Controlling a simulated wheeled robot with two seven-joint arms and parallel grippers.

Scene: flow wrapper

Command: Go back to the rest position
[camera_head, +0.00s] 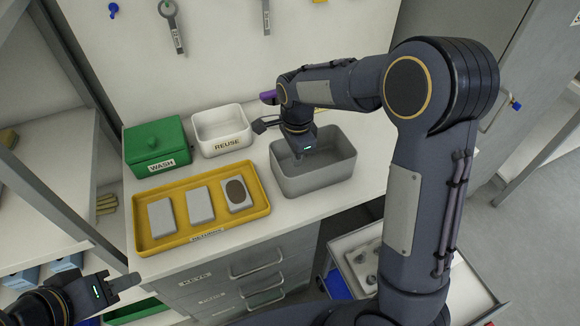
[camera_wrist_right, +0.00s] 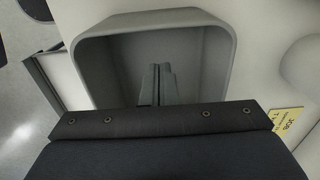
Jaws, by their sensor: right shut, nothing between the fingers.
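My right gripper (camera_head: 299,155) points down into the grey bin (camera_head: 318,187) on the counter. In the right wrist view its two fingers (camera_wrist_right: 161,82) are together with nothing between them, above the floor of the grey bin (camera_wrist_right: 226,62). The bin looks empty where it shows. My left gripper (camera_head: 128,284) is at the lower left, in front of the counter and apart from it. I cannot tell whether its fingers are apart.
A yellow tray (camera_head: 187,244) with several grey pieces lies left of the grey bin. Behind it stand a green WASH box (camera_head: 157,148) and a white REUSE bin (camera_head: 222,143). An open drawer (camera_head: 452,302) juts out below right. Shelving (camera_head: 45,225) stands left.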

